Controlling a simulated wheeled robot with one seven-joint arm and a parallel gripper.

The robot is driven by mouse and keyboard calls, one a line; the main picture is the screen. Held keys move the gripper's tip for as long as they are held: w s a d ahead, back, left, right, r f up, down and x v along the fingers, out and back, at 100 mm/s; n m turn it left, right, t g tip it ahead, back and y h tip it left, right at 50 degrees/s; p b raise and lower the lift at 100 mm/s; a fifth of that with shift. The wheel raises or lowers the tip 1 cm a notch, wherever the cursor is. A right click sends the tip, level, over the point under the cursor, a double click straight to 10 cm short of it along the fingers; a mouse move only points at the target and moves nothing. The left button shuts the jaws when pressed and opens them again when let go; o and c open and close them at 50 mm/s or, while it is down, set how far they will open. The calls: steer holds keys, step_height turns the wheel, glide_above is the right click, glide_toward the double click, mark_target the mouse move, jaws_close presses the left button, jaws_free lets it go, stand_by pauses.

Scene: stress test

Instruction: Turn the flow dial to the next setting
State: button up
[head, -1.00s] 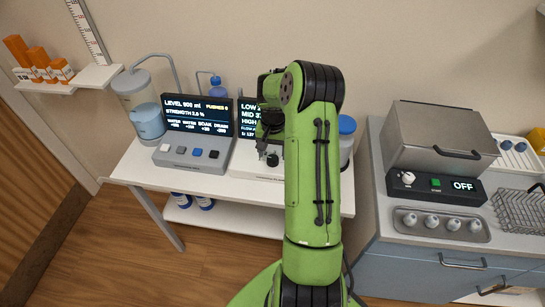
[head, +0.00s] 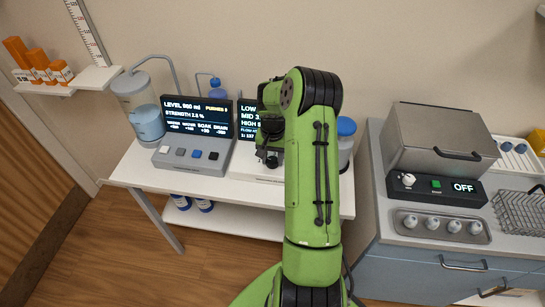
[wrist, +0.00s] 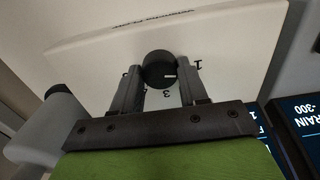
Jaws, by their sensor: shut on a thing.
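The flow dial is a round black knob (wrist: 158,62) with a short white mark, on a white panel (wrist: 95,38) in the wrist view. The mark points right and slightly down in the picture, between the printed 1 and 3 but nearer the 1. My gripper (wrist: 158,82) is shut on the dial, one finger on each side. In the head view my gripper (head: 268,157) is low over the white unit (head: 243,168) and hides the dial. My arm covers much of this unit's dark screen, which lists LOW, MID and HIGH.
Left of the unit stands a grey console (head: 193,155) with several buttons and a lit screen (head: 197,118). A clear water tank (head: 146,120) is at the bench's left end. A blue-capped container (head: 346,140) stands right of my arm.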

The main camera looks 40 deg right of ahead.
steer(key=shift+m, duration=0.3)
steer(key=m, duration=0.3)
steer(key=shift+m+b, duration=0.4)
steer(key=m, duration=0.3)
steer(key=shift+m+b, duration=0.3)
steer(key=m, duration=0.3)
steer(key=shift+m+b, duration=0.6)
steer(key=shift+m, duration=1.6)
steer(key=o, duration=1)
steer(key=shift+o, duration=0.2)
